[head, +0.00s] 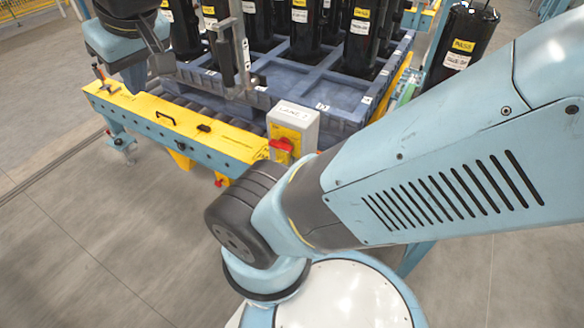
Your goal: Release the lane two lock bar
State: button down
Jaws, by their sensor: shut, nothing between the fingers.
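A long yellow bar (180,128) runs along the near edge of the roller conveyor, and I take it for the lock bar. My gripper (162,65) is at the upper left, shut and empty, behind and above the bar. Its exact gap from the bar is unclear.
A blue-grey pallet (335,88) with several black cylinders (305,25) stands on the rollers behind the bar. A grey upright bracket (243,62) rises at its front. Another black cylinder (459,42) stands at the right. The grey floor (75,245) at lower left is clear.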

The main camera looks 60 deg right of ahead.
aim_at(281, 157)
jog(key=u, duration=1.25)
jog(key=i, duration=1.2)
jog(key=z, duration=2.95)
jog(key=i, duration=0.2)
jog(key=z, duration=1.25)
